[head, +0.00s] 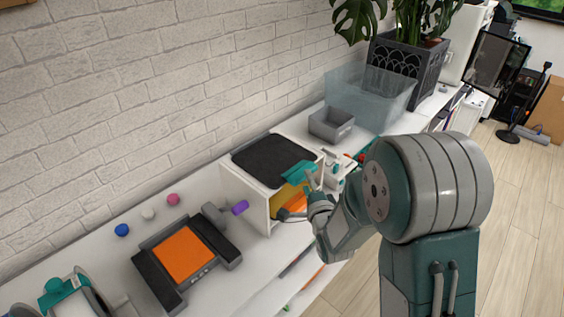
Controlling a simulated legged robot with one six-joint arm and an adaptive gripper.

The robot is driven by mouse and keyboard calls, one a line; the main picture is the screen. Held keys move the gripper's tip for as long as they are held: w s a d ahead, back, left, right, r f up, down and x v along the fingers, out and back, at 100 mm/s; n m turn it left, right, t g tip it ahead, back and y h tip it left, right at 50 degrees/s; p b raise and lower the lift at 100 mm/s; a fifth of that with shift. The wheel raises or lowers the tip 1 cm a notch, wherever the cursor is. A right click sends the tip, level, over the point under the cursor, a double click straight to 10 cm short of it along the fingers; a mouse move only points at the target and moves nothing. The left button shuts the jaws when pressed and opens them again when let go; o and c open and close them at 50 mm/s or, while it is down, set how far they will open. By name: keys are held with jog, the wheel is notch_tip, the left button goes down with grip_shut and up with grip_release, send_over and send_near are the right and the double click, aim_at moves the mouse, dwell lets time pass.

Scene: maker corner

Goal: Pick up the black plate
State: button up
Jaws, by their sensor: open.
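The black plate (268,157) is a dark, thin, flat square. It lies on top of a white open-fronted box (238,198) on the bench. My gripper (294,194) is open at the box's front right, with a dark finger low by the open side. A teal piece (298,171) shows by the plate's right corner; I cannot tell whether it is part of my gripper. My gripper looks apart from the plate, and its far side is partly hidden.
Yellow and orange items show inside the white box. A grey bin (331,125) and a clear tub (370,98) stand behind it. A black machine with an orange bed (180,254) is at the left. A purple cylinder (240,207) lies close by. The brick wall bounds the back.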

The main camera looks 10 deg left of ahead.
aim_at(302, 170)
jog(key=x, duration=0.5)
jog(key=shift+w+a, duration=0.1)
jog(key=shift+w, duration=0.05)
jog(key=shift+c, duration=0.3)
grip_shut()
